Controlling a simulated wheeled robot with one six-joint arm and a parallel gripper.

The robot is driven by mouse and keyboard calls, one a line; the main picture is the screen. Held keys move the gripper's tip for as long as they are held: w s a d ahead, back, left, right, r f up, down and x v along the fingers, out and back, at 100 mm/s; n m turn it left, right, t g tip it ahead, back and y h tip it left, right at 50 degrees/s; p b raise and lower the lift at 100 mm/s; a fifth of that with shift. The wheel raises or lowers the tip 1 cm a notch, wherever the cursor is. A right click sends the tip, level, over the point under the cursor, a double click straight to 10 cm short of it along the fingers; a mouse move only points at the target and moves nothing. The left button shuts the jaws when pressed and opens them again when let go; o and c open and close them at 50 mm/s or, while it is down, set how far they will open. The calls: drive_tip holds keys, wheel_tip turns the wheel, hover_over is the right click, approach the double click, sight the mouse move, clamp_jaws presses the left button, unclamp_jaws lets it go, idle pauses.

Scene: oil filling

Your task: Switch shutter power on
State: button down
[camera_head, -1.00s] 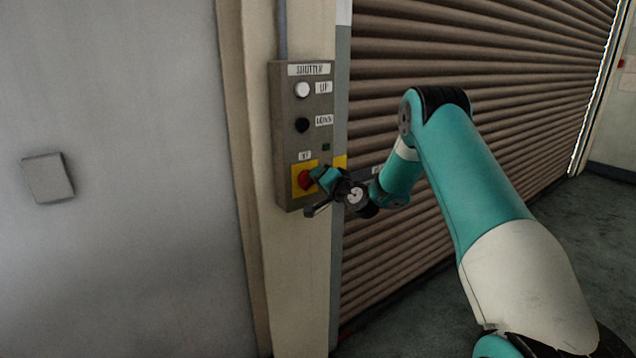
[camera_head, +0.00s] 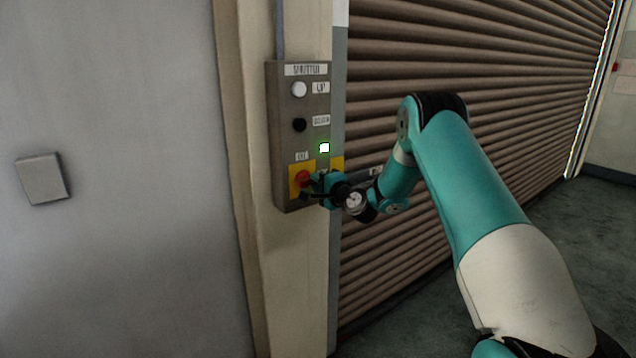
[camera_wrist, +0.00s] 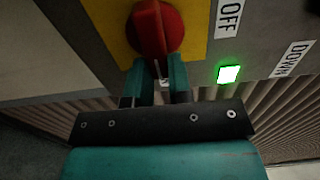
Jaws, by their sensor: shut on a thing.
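The grey shutter control box (camera_head: 287,135) is fixed to the post beside the shutter. Its red rotary switch (camera_head: 304,179) sits on a yellow plate low on the box. My gripper (camera_head: 315,185) is at this switch, and in the wrist view its fingers (camera_wrist: 158,82) are shut on the near part of the red switch (camera_wrist: 156,30). The small indicator lamp (camera_head: 324,148) glows green, and it also shows bright green in the wrist view (camera_wrist: 229,74). The fingertips partly hide the lower part of the switch.
Above the switch are a white UP button (camera_head: 299,89) and a black button (camera_head: 300,125). The brown slatted shutter (camera_head: 420,60) is down at the right. A square plate (camera_head: 42,178) is on the grey wall or door at the left.

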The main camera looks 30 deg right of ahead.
idle(0.4)
drive_tip(key=c, duration=1)
unclamp_jaws()
drive_tip(key=shift+c, duration=0.2)
drive_tip(key=s+b, duration=0.8)
drive_tip(key=s, duration=0.9)
drive_tip(key=shift+s+d+b, duration=0.25)
drive_tip(key=shift+d+b, duration=0.1)
